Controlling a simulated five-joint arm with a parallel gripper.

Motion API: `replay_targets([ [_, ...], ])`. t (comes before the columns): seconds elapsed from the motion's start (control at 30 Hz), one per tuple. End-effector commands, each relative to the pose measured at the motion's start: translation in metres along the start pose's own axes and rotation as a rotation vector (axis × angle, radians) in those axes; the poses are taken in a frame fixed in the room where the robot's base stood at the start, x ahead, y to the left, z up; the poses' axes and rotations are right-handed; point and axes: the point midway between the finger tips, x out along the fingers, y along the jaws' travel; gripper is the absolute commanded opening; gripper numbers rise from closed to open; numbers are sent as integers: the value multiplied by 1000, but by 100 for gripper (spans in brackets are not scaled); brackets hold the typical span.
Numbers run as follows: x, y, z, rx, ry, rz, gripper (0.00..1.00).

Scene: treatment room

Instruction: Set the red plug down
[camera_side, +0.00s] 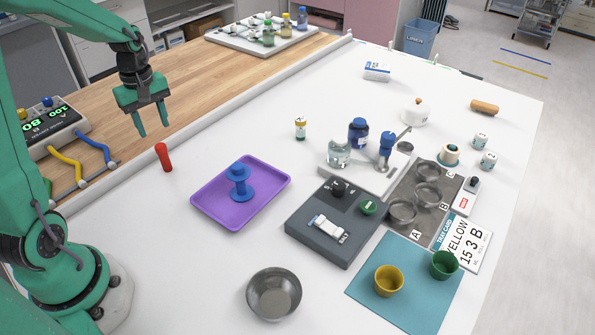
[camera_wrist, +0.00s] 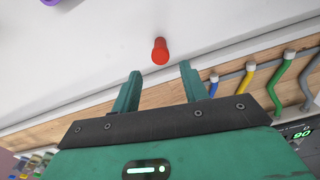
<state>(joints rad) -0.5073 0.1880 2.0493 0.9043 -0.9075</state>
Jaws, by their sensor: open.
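The red plug (camera_side: 163,157) stands on the white table near its left edge, close to the wooden counter. It also shows in the wrist view (camera_wrist: 160,51), beyond the fingertips and between their lines. My gripper (camera_side: 152,131) is open and empty, above and a little behind the plug in the side view. Its two green fingers (camera_wrist: 160,76) are apart in the wrist view, with nothing between them. The plug is clear of both fingers.
A monitor (camera_side: 50,125) with blue, yellow and grey leads lies left of the plug. A purple tray (camera_side: 212,203) with a blue spool (camera_side: 239,182) is to its right. A steel bowl (camera_side: 274,293) stands in front. White table around the plug is bare.

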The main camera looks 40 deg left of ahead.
Motion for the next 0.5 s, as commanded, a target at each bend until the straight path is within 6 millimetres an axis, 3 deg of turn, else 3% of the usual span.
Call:
replay_targets([
  [0.3,-2,0,2,11,3,3,44],
  [0.5,-17,1,17,102,24,30,44],
])
